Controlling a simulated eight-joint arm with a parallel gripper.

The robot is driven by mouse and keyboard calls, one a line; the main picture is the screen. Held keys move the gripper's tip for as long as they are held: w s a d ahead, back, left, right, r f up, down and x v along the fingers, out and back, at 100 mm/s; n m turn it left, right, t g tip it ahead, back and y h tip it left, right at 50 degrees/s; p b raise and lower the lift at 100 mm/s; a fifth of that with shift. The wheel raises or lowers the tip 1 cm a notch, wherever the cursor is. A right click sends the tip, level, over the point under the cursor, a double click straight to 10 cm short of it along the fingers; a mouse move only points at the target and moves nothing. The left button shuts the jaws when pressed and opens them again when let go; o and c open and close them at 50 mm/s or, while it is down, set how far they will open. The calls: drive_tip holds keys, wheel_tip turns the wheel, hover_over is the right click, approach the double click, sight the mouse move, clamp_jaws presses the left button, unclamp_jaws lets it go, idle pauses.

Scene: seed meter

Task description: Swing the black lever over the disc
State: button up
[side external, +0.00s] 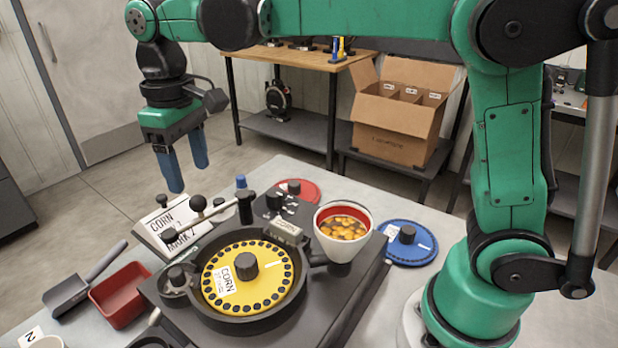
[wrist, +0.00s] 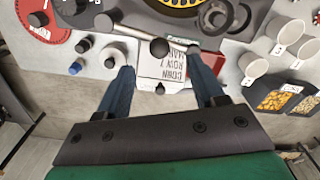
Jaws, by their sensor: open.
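The lever (side external: 218,211) is a pale metal rod with a black ball knob and a black upright post. It points left, away from the yellow disc (side external: 222,290), which lies in a dark round housing with a CORN label on it. In the wrist view the lever's rod (wrist: 130,34) runs from its post to the ball knob (wrist: 160,47); only an edge of the yellow disc (wrist: 185,3) shows. My gripper (side external: 188,178) is open and empty, its blue fingers pointing down above and behind the knob. In the wrist view the knob appears just beyond the gap between the fingertips (wrist: 160,63).
A labelled card (side external: 160,222) lies by the lever. A hopper cup (side external: 343,245) of kernels stands right of the disc. A red tray (side external: 122,290), a scoop (side external: 66,293), a red disc (side external: 310,192) and a blue disc (side external: 412,250) lie around. White cups (wrist: 288,32) show in the wrist view.

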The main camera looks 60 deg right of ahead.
sight(196, 197)
drive_tip(key=shift+f, duration=2.3)
clamp_jaws()
